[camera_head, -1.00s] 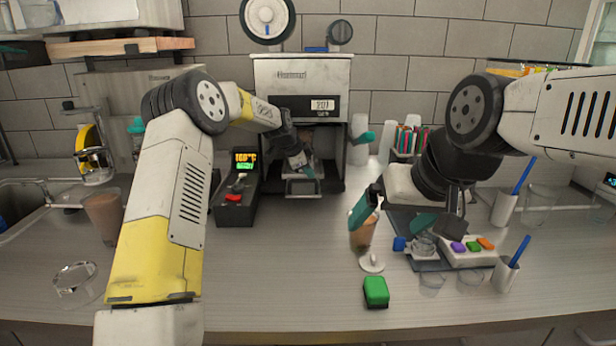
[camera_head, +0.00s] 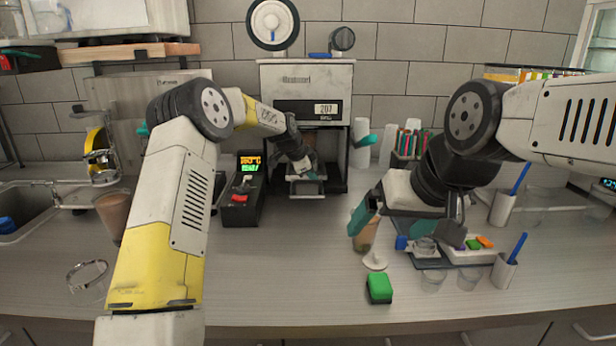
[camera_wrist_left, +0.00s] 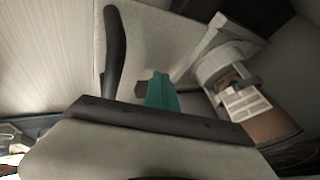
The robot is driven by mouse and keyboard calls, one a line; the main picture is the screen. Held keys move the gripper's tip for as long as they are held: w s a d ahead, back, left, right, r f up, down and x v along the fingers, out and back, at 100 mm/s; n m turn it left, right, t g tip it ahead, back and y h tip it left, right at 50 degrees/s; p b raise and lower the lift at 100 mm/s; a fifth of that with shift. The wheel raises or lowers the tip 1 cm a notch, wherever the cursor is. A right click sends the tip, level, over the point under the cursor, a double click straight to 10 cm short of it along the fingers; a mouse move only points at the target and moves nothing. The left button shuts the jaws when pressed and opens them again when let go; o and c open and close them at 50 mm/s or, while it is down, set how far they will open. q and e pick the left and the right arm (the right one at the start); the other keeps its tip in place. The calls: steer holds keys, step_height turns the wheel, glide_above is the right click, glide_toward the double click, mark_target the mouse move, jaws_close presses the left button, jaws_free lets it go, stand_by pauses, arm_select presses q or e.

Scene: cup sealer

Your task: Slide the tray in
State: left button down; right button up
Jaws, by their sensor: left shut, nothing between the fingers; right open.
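The sealer (camera_head: 306,80) is a pale box with a lit display and a dark open bay at the back. Its small metal tray (camera_head: 306,188) shows at the bay's mouth, with its front edge outside. My left gripper (camera_head: 308,172) is shut and empty, over the tray front; it hides part of the tray, and contact is unclear. In the left wrist view a teal fingertip (camera_wrist_left: 162,92) lies beside grey metal surfaces and a dark curved bar (camera_wrist_left: 115,45). A white ring with a brownish cup-like thing (camera_wrist_left: 262,118) is at right. My right gripper (camera_head: 408,222) is open above the counter's right side.
A black control box (camera_head: 240,205) with a lit screen stands left of the sealer. A green block (camera_head: 379,288) lies near the front edge. A topping tray, clear cups (camera_head: 468,278) and straw holders (camera_head: 504,272) crowd the right. The middle front counter is clear.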

arm_select(q)
steer(key=s+a+r+n+y, duration=0.1)
steer(key=s+a+r+n, duration=0.1)
steer(key=s+a+r, duration=0.5)
steer(key=s+a+r+n, duration=0.1)
steer(key=s+r+n, duration=0.3)
steer(key=s, duration=0.6)
steer(key=s+a+r+n+y, duration=0.1)
steer(key=s+a+r, duration=0.4)
steer(key=s, duration=0.4)
steer(key=s+a+f+n, duration=0.1)
steer(key=s+n, duration=0.3)
steer(key=s, duration=0.7)
steer(key=s+a+f+n, duration=0.2)
steer(key=s+a+n, duration=0.2)
steer(key=s, duration=0.8)
steer(key=shift+s+n, duration=0.2)
steer(key=shift+n, duration=0.4)
